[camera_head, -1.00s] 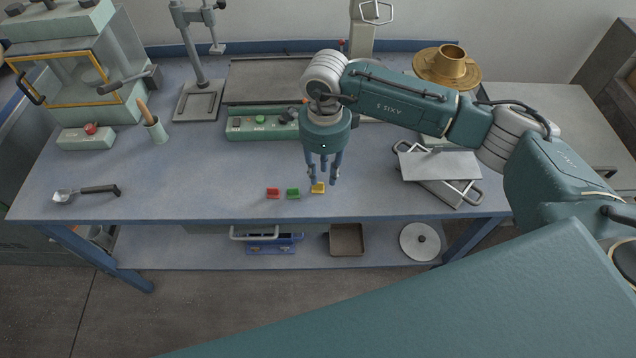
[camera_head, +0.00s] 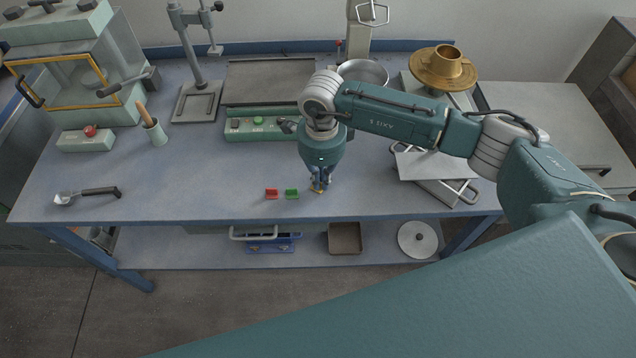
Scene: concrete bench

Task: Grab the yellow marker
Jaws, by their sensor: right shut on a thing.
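The yellow marker (camera_head: 317,192) is a small block on the blue bench top (camera_head: 220,185), near its front edge. My right gripper (camera_head: 319,187) points down over it, with its fingers shut on the marker. The fingers hide most of the marker; only a little yellow shows at the tips. A green marker (camera_head: 291,194) and a red marker (camera_head: 272,194) lie in a row just to the left, apart from the gripper. My left gripper does not show.
A scoop (camera_head: 88,195) lies at the left of the bench. A green control box (camera_head: 262,127) and a dark plate (camera_head: 268,82) stand behind the gripper. The bench between scoop and red marker is clear.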

